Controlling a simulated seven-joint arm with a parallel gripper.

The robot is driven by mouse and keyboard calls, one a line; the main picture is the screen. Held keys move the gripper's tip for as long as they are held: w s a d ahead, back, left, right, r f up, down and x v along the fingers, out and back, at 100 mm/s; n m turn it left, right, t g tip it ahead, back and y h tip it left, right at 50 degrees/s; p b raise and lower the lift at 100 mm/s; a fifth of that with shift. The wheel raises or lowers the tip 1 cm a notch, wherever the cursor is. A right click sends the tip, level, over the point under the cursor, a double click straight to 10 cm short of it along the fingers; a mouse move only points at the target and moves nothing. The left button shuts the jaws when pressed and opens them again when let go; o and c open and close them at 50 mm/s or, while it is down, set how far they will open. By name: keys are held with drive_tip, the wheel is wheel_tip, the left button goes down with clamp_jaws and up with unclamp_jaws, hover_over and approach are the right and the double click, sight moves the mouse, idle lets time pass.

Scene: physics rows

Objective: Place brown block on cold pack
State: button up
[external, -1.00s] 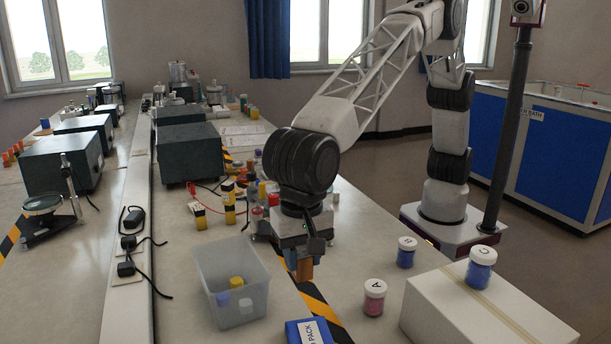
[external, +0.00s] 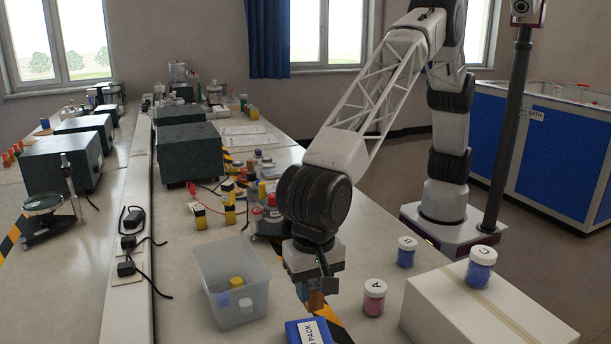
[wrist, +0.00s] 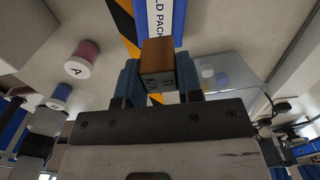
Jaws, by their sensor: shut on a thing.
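The brown block (external: 316,300) is held between the fingers of my gripper (external: 314,292), above the bench. In the wrist view the block (wrist: 157,62) sits between the two blue fingertips (wrist: 158,82), with dark print on one face. The cold pack (external: 308,332) is blue with a white label and lies at the bottom edge of the external view, partly cut off. It also shows in the wrist view (wrist: 178,20), just beyond the block. The block is close to the cold pack and looks apart from it in the external view.
A clear bin (external: 232,290) with small blocks stands left of my gripper. Jar A (external: 374,298) and another jar (external: 406,252) stand to the right, beside a white box (external: 480,310) bearing jar C (external: 481,270). Several bottles (external: 262,200) stand behind.

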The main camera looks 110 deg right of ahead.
sight(313, 307)
drive_tip(key=shift+f, duration=2.3)
drive_tip(key=shift+f, duration=0.15)
drive_tip(key=shift+f, duration=2.35)
drive_tip(key=shift+f, duration=0.1)
drive_tip(key=o, duration=0.9)
wheel_tip(313, 307, up, 12)
drive_tip(key=shift+r, duration=0.1)
